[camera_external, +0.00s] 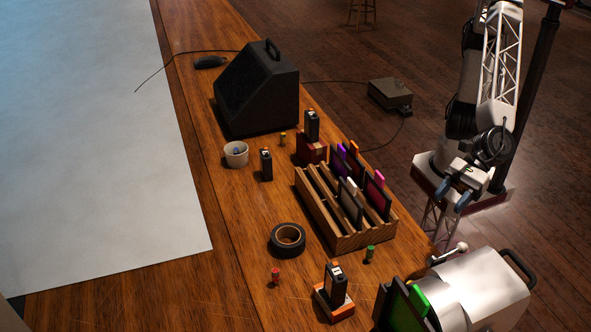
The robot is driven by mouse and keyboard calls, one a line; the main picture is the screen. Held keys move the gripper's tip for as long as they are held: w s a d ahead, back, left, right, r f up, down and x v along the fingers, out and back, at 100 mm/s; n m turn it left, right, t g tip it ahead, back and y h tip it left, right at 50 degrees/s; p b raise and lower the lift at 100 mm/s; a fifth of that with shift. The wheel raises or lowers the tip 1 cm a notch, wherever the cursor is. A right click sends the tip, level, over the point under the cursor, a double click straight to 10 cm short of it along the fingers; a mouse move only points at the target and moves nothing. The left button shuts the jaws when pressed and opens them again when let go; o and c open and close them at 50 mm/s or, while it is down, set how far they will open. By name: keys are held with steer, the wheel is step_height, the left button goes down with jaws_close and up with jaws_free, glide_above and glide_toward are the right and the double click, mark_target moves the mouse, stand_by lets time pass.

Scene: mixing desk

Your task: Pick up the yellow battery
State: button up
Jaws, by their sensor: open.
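The yellow battery (283,139) is a tiny upright cylinder on the wooden desk, just right of the big black speaker-shaped box and left of a red block. It stands apart from both. A red battery (275,276) and a green battery (370,254) stand nearer the front. My gripper (452,198) is open and empty at the right, beyond the desk's right edge and far from the yellow battery. Its fingers have blue-grey parts and point down.
The black box (258,95) stands behind. A wooden rack (345,240) with coloured cards lies between my gripper and the yellow battery. A black device (312,125) stands in the red block (310,148). A white cup (236,154), another black device (266,165) and black tape (287,239) are nearby.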

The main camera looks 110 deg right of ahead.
step_height(320, 180, down, 25)
steer(key=shift+f, duration=0.15)
steer(key=shift+x, duration=1.35)
steer(key=shift+x, duration=2.6)
steer(key=shift+s+a, duration=0.1)
steer(key=shift+c, duration=0.4)
steer(key=c, duration=0.7)
steer(key=shift+o, duration=0.2)
